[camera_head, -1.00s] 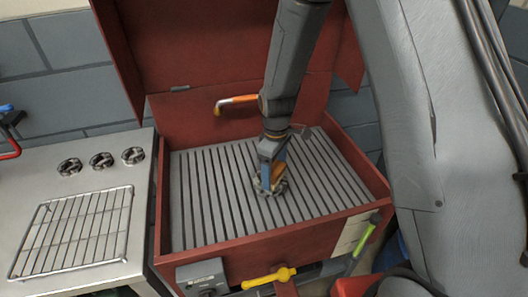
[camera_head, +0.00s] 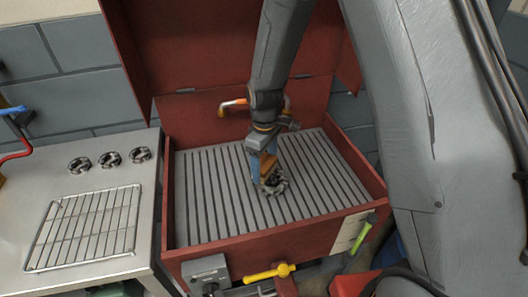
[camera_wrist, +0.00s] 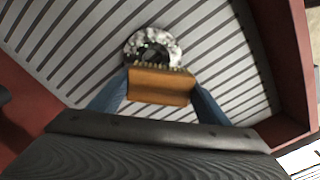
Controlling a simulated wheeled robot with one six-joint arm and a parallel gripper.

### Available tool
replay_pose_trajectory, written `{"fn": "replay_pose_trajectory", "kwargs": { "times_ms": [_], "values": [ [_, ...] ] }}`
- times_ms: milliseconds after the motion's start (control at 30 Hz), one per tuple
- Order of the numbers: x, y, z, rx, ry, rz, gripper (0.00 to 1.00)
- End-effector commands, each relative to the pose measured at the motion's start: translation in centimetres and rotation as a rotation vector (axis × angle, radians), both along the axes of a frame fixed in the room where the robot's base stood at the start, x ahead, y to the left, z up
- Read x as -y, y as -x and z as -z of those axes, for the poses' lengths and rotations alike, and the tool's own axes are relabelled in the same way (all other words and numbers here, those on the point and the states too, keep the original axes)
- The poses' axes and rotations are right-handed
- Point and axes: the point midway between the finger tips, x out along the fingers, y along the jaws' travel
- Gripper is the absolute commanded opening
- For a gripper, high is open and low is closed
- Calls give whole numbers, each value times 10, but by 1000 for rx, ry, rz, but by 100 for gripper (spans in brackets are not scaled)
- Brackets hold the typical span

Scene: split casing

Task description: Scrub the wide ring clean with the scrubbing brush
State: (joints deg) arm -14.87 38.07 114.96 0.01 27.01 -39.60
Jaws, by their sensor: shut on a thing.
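My gripper (camera_wrist: 160,95) is shut on the scrubbing brush, whose orange-brown wooden block (camera_wrist: 160,86) sits between the two blue fingers in the wrist view. Its pale bristles point toward the wide ring (camera_wrist: 139,37), a grey-white mottled ring lying on the slatted grate. The bristles meet or nearly meet the ring's near edge; I cannot tell if they touch. In the head view the brush (camera_head: 267,163) stands over the ring (camera_head: 276,187), and my gripper (camera_head: 262,155) partly hides both.
The grate (camera_head: 215,200) lies inside a red box with raised walls (camera_head: 240,246) and an open lid. An orange-handled bar (camera_head: 236,103) is at the back wall. A steel counter with a wire rack (camera_head: 85,228) and several knobs stands left. The grate around the ring is clear.

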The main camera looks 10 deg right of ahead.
Motion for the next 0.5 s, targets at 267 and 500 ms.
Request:
{"fn": "replay_pose_trajectory", "kwargs": {
  "times_ms": [267,500],
  "values": [
    [1,0,-29,1,0,3,49],
    [2,-1,-44,1,0,4,49]
  ]
}}
